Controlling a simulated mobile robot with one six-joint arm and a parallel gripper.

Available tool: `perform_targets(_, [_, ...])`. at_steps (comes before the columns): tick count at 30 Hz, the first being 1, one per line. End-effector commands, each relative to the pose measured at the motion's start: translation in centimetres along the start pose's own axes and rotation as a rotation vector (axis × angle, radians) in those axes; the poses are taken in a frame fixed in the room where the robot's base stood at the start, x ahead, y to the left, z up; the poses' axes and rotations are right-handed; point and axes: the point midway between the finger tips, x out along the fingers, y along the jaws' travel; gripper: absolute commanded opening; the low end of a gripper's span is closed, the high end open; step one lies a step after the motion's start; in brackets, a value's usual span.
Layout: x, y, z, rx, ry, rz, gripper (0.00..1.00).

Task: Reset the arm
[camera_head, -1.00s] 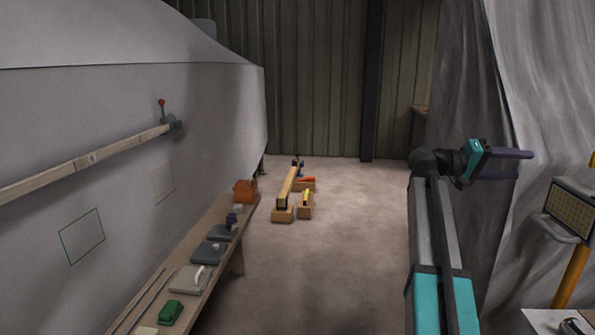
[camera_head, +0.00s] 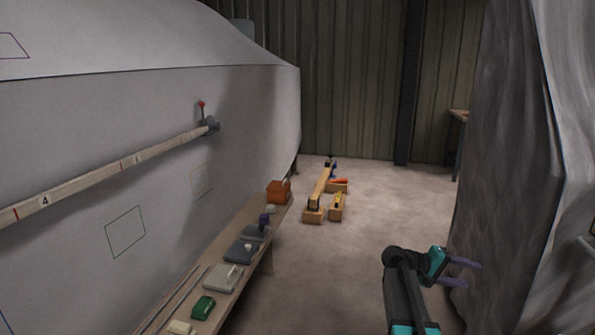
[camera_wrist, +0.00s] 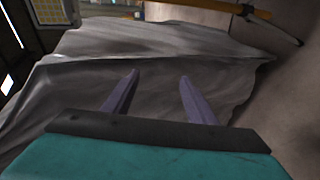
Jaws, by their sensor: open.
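My gripper (camera_head: 468,274) is at the lower right in the head view, in front of the grey curtain. Its two purple fingers point to the right and stand apart with nothing between them. The wrist view also shows the gripper (camera_wrist: 158,85) open and empty, with grey folds of the curtain (camera_wrist: 150,50) beyond the fingertips. My arm is low, its upper part rising from the bottom edge of the head view. I cannot tell whether the fingers touch the curtain.
A narrow bench (camera_head: 228,240) with sanding blocks and an orange box (camera_head: 279,191) runs along the white hull (camera_head: 90,140) at left. The grey curtain (camera_head: 505,150) hangs close at right. The middle floor is clear.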

Motion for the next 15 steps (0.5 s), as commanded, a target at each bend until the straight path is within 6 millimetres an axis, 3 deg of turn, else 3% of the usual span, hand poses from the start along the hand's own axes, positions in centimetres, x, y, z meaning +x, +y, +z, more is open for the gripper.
perform_targets(3, [-0.8, -4.6, 1.2, -0.051, 0.005, -0.053, 0.52])
perform_targets(15, [-3.6, -19.3, 7.3, -0.21, -0.004, -0.245, 0.52])
